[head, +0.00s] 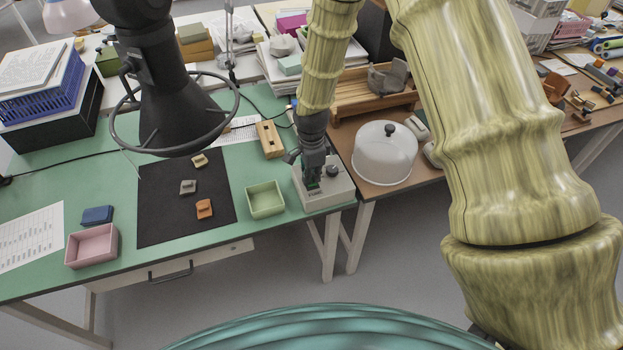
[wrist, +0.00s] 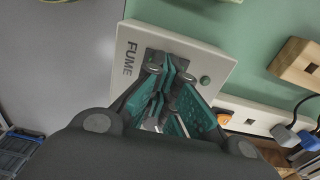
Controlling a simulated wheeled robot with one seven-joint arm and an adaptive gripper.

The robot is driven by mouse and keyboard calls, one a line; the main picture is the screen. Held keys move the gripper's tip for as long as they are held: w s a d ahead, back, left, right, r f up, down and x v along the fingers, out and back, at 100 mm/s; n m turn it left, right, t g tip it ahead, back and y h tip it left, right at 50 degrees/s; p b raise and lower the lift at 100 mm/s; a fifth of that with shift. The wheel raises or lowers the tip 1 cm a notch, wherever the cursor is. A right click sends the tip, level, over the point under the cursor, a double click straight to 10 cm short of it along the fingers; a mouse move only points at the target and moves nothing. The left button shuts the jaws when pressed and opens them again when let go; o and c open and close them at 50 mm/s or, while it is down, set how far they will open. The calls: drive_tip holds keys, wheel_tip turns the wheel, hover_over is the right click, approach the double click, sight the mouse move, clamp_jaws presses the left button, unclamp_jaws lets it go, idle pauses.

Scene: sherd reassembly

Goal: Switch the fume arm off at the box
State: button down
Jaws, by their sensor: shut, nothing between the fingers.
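The pale control box (head: 338,196) sits at the right end of the green table. In the wrist view the box (wrist: 132,35) bears the word FUME and a round green lamp or button (wrist: 205,80), which looks unlit. My gripper (head: 312,186) points down at the box top, and its fingers are shut and empty. In the wrist view the fingertips (wrist: 170,80) are over a dark plate on the box and hide most of it, so I cannot see the switch's position or whether they touch it. The black fume arm hood (head: 175,110) with its ring hangs over the table at left.
A black mat (head: 160,220) holds several small sherds. A green tray (head: 265,199) stands left of the box, a pink tray (head: 92,246) farther left. A wooden block (head: 269,139) lies behind. A white dome (head: 384,153) stands on the brown table at right.

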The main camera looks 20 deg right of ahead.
drive_tip(key=shift+s, duration=0.1)
drive_tip(key=shift+r+p, duration=2.5)
drive_tip(key=shift+r, duration=0.95)
